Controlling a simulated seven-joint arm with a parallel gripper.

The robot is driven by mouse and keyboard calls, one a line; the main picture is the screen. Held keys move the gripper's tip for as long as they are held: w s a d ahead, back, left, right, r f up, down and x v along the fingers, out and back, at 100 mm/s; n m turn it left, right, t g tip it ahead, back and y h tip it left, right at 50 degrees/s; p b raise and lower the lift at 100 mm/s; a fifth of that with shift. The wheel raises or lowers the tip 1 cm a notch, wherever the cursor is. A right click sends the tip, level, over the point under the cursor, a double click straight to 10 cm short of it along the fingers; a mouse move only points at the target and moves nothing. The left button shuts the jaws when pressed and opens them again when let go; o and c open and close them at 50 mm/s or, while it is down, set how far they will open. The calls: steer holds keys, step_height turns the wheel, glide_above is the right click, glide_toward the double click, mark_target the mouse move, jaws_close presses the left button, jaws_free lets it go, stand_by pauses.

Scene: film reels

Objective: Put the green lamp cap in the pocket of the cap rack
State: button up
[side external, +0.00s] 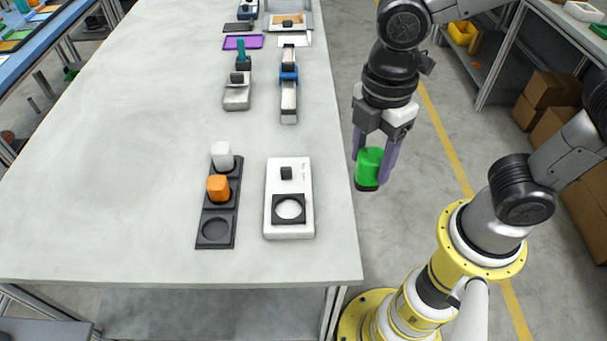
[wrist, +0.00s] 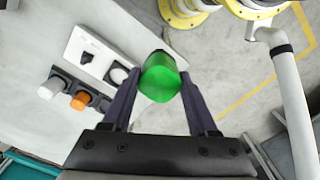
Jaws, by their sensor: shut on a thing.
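My gripper (side external: 374,167) is shut on the green lamp cap (side external: 369,164), which has a dark lower edge. It holds the cap in the air, to the right of the table's right edge in the side view. In the wrist view the green cap (wrist: 160,77) sits between the two purple fingers. The dark cap rack (side external: 232,217) lies on the table to the left. It holds a white cap (side external: 222,155) in the far pocket and an orange cap (side external: 218,187) in the middle pocket. The near round pocket (side external: 215,230) is empty.
A white panel (side external: 290,220) with a black square and a round opening lies just right of the rack. Grey devices (side external: 237,95) and a purple tray (side external: 243,42) stand farther back. The table's left and middle are clear (side external: 110,190).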

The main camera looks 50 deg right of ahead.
steer(key=shift+r, duration=0.1)
steer(key=w+a, duration=0.9)
steer(key=w+a+f, duration=0.3)
steer(key=f, duration=0.1)
steer(key=w+a+f, duration=0.8)
steer(key=shift+w+f, duration=0.2)
steer(key=shift+f, duration=1.6)
steer(key=shift+f, duration=0.1)
steer(key=o, duration=1.4)
